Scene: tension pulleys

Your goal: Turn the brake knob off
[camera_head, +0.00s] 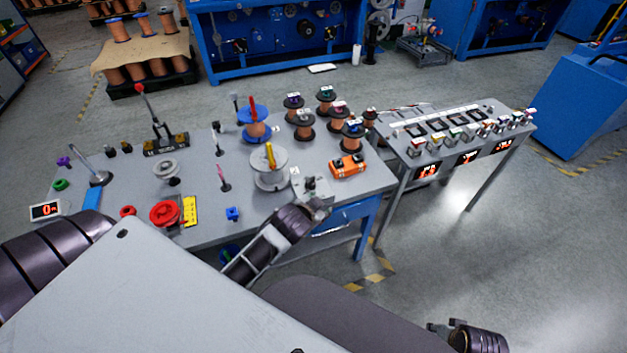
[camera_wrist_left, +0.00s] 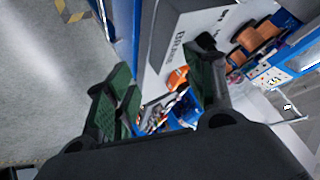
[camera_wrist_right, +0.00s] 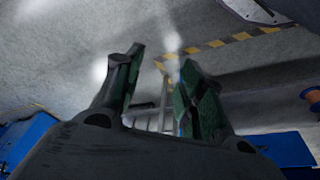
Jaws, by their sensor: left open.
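The grey brake box (camera_head: 322,187) sits at the front right corner of the grey workbench, with a small dark knob on it. In the left wrist view the box (camera_wrist_left: 176,28) shows the lettering BRAKE, and a dark knob (camera_wrist_left: 205,40) appears close to one fingertip. My left gripper (camera_wrist_left: 165,92) is open with nothing between its fingers, close to the box. Whether it touches the knob cannot be told; in the head view my wrist partly hides the box. My right gripper (camera_wrist_right: 160,68) is open and empty, low over the floor, away from the bench.
An orange device (camera_head: 348,166) stands behind the brake box. A blue clip (camera_head: 233,214) and red wheel (camera_head: 165,213) lie left. A second table (camera_head: 500,118) stands right, with clear floor in front.

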